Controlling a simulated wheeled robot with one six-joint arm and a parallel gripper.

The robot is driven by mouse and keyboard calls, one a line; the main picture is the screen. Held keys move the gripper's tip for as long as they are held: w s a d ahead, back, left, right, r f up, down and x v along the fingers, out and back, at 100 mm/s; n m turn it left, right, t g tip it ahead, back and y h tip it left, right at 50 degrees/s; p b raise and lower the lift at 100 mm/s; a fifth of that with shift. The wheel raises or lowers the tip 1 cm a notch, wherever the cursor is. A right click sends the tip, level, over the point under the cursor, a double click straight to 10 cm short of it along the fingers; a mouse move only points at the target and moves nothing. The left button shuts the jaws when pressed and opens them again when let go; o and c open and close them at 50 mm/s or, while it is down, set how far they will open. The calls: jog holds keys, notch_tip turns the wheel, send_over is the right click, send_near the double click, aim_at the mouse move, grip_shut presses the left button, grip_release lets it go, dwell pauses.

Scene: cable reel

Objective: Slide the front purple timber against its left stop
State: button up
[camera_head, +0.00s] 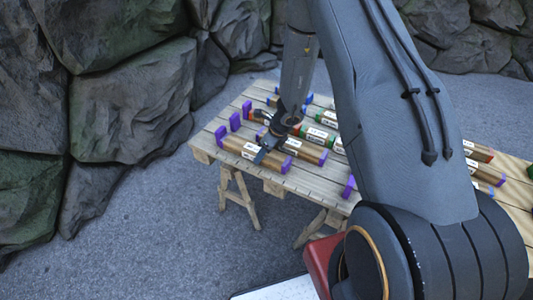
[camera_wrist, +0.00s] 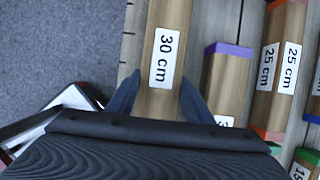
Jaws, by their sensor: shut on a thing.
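The front purple timber (camera_head: 240,149) is a brown bar with a purple right end and a white label. It lies along the front edge of the table. In the wrist view the timber (camera_wrist: 160,104) carries a "30 cm" label. My gripper (camera_head: 268,150) is shut across it, right of the label. In the wrist view my gripper (camera_wrist: 160,98) has one dark finger on each side of it. The purple left stop (camera_head: 220,132) stands close at its left end. I cannot tell whether they touch. The timber's left end is out of the wrist view.
Another purple-ended timber (camera_head: 312,152) lies just behind, and it also shows in the wrist view (camera_wrist: 228,85). Two more purple blocks (camera_head: 235,121) stand farther back on the left. A purple block (camera_head: 349,186) stands at the front right. Green- and red-ended timbers lie behind.

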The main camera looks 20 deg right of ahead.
jog(key=shift+w+a+r, duration=0.1)
jog(key=shift+w+a, duration=0.25)
jog(key=shift+w, duration=0.1)
jog(key=shift+w, duration=0.1)
jog(key=o, duration=1.4)
jog(key=shift+a, duration=0.15)
jog(key=shift+d, duration=0.2)
jog(key=shift+r, duration=0.1)
jog(key=v, duration=0.7)
jog(key=shift+d+r, duration=0.15)
jog(key=shift+r, duration=0.1)
jog(key=shift+s, duration=0.3)
